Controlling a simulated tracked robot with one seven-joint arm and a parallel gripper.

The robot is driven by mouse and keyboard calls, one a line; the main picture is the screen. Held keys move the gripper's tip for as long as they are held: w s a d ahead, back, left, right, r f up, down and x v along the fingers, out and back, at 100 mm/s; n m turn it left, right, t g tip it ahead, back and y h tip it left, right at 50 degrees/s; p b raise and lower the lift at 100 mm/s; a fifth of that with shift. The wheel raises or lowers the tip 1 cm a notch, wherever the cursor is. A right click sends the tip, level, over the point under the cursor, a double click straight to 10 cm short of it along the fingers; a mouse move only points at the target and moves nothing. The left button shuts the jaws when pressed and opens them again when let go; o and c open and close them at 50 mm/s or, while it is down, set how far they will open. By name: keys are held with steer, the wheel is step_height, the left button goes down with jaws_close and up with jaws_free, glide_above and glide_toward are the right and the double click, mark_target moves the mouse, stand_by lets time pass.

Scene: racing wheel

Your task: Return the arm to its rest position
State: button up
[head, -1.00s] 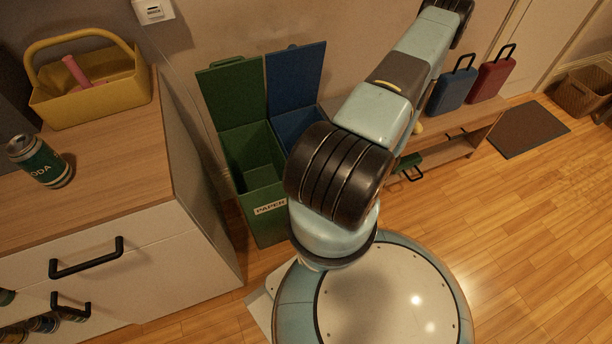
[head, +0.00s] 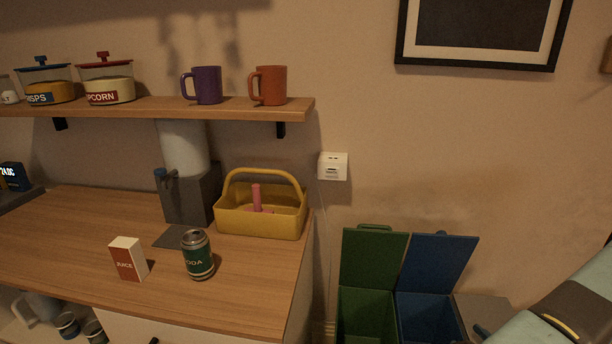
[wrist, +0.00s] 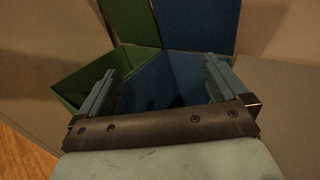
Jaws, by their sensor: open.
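My gripper (wrist: 160,92) shows in the wrist view with its two fingers spread apart and nothing between them. It faces the open blue bin (wrist: 165,75), with the green bin (wrist: 90,75) to its left.
The green bin (head: 365,312) and blue bin (head: 428,315) stand open beside the counter (head: 60,235). On the counter are a soda can (head: 198,256), a juice box (head: 129,259) and a yellow basket (head: 262,221). A wall shelf (head: 150,107) holds mugs and jars.

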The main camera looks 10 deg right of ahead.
steer(key=w+a+r+n+g+y, duration=0.25)
steer(key=a+r+n+g, duration=0.3)
steer(key=r, duration=0.45)
steer(key=w+a+r+n+g+y, duration=0.2)
steer(key=w+a+r+n+g, duration=0.15)
steer(key=a+r+n, duration=0.45)
steer(key=w+a+r+n+g+y, duration=0.2)
steer(key=a+r+n+g, duration=0.3)
steer(key=r, duration=0.7)
steer(key=s+a+r+n+h, duration=0.4)
steer(key=r, duration=0.3)
steer(key=s+a+r+n+t+h, duration=0.1)
steer(key=s+a+r+n+h, duration=0.3)
steer(key=r, duration=0.4)
steer(key=s+a+r+n+t+h, duration=0.1)
steer(key=s+a+r+n+h, duration=0.3)
steer(key=r, duration=0.4)
steer(key=shift+s+a+r+n, duration=0.2)
steer(key=shift+s+n, duration=0.35)
steer(key=shift+s, duration=0.45)
steer(key=shift+s+a+r+t, duration=0.1)
steer(key=shift+s+r+t, duration=0.1)
steer(key=shift+s+t, duration=0.1)
steer(key=shift+c, duration=0.2)
